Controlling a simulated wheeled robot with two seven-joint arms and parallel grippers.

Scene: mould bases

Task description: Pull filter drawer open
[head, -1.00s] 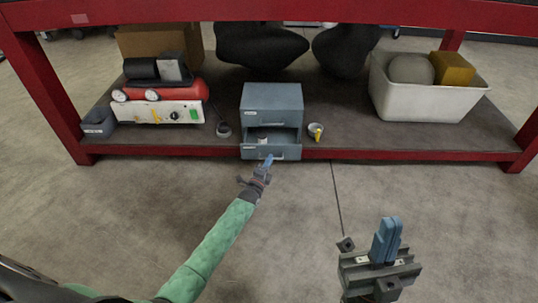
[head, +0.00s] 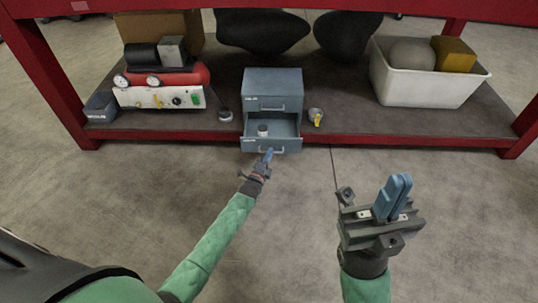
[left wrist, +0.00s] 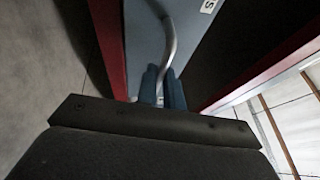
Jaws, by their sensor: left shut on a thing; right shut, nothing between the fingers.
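A small blue-grey cabinet (head: 272,82) with two drawers stands on the low shelf. Its lower drawer (head: 285,128) is pulled part way out, and a small round pale-topped item (head: 263,130) sits inside. My left gripper (head: 267,156) is shut on the bar handle (head: 273,150) of this lower drawer. In the left wrist view the blue fingers (left wrist: 163,85) close around the curved metal handle (left wrist: 170,45). The upper drawer is shut. My right gripper (head: 395,196) is shut and empty, raised above the floor at the right, away from the cabinet.
The shelf has a red front edge (head: 400,141). A red compressor (head: 160,80) stands left of the cabinet, a round item with a yellow part (head: 316,117) just right of it, and a white bin (head: 425,90) further right. The floor in front is clear.

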